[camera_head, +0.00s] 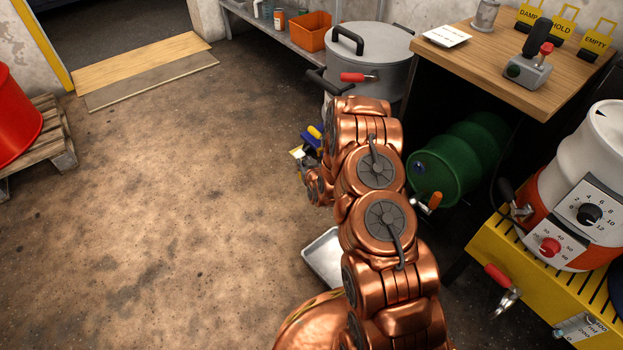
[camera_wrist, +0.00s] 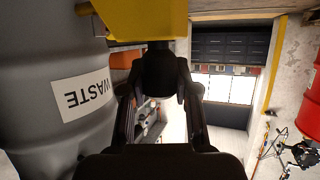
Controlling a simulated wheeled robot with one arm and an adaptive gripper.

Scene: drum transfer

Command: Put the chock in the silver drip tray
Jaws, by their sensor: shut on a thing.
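My gripper (camera_wrist: 160,80) is shut on a yellow block, which appears to be the chock (camera_wrist: 145,18), at the top of the wrist view. Only part of the chock shows there, and it is cut off by the picture's edge. In the head view my arm hides most of the gripper; small yellow and blue parts show just left of the wrist, and I cannot tell which belong to the chock. The silver drip tray (camera_head: 322,258) lies on the floor, left of my arm and nearer than the gripper. My arm covers its right part.
A grey lidded drum (camera_head: 372,62) stands behind my arm; a grey drum labelled waste (camera_wrist: 50,90) is close beside the gripper. A green drum (camera_head: 455,165) lies under the wooden bench (camera_head: 470,60). A yellow stand (camera_head: 530,290) is at right.

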